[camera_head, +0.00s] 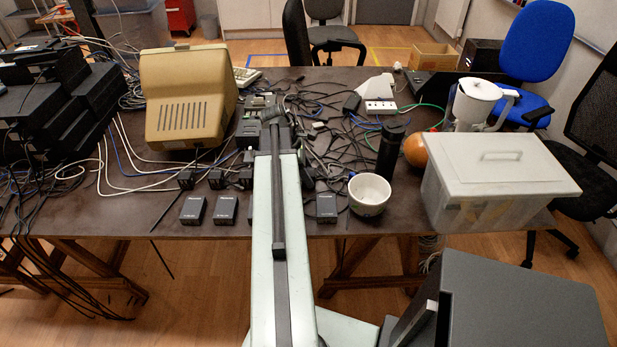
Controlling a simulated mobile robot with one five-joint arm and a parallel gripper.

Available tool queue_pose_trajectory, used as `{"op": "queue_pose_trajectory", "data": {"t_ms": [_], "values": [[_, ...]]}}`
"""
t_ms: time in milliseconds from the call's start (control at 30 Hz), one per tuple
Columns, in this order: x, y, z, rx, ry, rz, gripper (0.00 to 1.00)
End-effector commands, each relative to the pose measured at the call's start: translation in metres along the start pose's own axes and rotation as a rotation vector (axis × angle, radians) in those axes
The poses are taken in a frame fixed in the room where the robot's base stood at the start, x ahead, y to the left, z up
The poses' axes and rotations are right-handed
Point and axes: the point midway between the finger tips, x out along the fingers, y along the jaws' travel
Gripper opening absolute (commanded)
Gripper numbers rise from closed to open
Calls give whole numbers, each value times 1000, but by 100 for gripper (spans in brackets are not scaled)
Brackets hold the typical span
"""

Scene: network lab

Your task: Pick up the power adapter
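Several small black boxes that look like power adapters are on the dark table. Two stand side by side near the front edge, a left one (193,210) and a right one (226,210). A third (326,207) stands right of my arm, beside a white bowl. Smaller black adapters (216,179) with cables sit just behind the front pair. Which one the task means, I cannot tell. My arm reaches forward over the table between these boxes. My gripper (270,118) is at its far end among dark cables and devices; its fingers blend in, and no held object can be made out.
A beige monitor (187,98) stands at back left, stacked black devices (60,100) at far left. A white bowl (369,194), a black cylinder (391,149), an orange ball (416,150) and a lidded plastic box (493,180) are on the right. Tangled cables (335,130) cover the middle.

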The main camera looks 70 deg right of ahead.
Motion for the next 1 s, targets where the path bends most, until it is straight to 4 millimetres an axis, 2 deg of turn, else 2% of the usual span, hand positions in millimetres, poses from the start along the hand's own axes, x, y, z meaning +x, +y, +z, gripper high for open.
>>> {"op": "queue_pose_trajectory", "data": {"t_ms": [33, 67, 367, 567, 800, 900, 1000], "values": [[0, 0, 0, 0, 0, 0, 10], [0, 0, 0, 0, 0, 0, 3], [-5, 0, 2, 0, 0, 0, 3], [-33, 0, 13, 0, 0, 0, 3], [-81, 0, 33, 0, 0, 0, 3], [-93, 0, 38, 0, 0, 0, 3], [-96, 0, 39, 0, 0, 0, 3]]}}
